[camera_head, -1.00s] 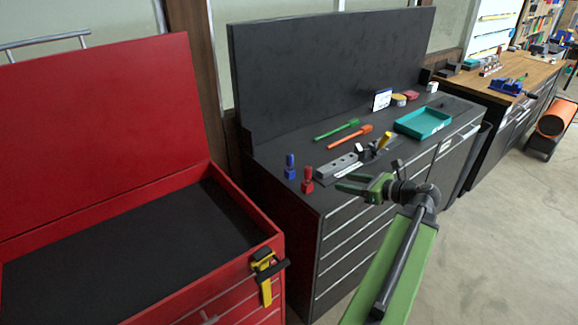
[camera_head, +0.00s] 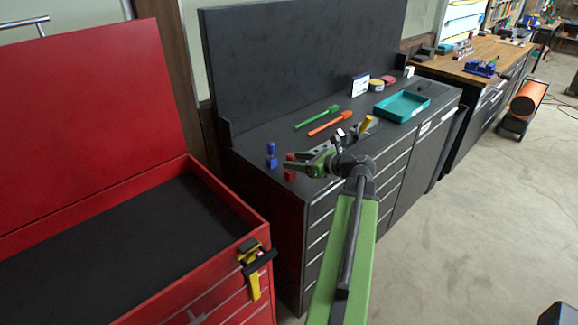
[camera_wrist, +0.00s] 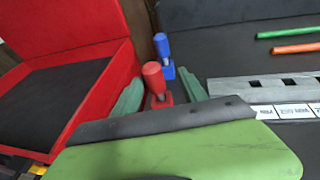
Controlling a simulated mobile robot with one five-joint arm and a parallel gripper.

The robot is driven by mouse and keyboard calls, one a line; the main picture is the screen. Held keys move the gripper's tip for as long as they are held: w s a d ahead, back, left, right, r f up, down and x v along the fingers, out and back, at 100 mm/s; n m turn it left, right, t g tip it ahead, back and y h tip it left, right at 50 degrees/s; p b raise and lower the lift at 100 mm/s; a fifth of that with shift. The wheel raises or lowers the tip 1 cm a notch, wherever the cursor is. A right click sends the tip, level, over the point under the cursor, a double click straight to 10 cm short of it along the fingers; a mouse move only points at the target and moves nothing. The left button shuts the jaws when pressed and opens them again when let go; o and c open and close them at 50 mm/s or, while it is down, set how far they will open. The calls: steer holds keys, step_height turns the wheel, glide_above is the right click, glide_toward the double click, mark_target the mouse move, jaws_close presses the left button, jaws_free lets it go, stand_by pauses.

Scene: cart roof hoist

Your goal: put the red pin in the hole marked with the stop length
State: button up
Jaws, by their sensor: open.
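The red pin (camera_head: 290,167) stands upright in a red block near the front left corner of the black cabinet top. It also shows in the wrist view (camera_wrist: 154,78), between the two green fingers. My gripper (camera_head: 301,166) is open, its fingers pointing at the pin; I cannot tell if they touch it. A grey rail (camera_wrist: 262,91) with several square holes lies to the right in the wrist view. White length labels (camera_wrist: 290,111) run along its front; one seems to read 250 MM, others are cut off. My gripper partly hides the rail in the head view.
A blue pin (camera_head: 271,154) stands just behind the red one. Green (camera_head: 317,117) and orange (camera_head: 330,123) tools, a teal tray (camera_head: 402,106) and a white card (camera_head: 360,85) lie farther back. A red open chest (camera_head: 130,235) is at left.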

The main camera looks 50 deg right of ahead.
steer(key=x, duration=0.1)
steer(key=b+x, duration=0.1)
steer(key=x, duration=0.3)
steer(key=shift+w+a+r, duration=0.1)
steer(key=shift+a, duration=0.25)
jaws_close()
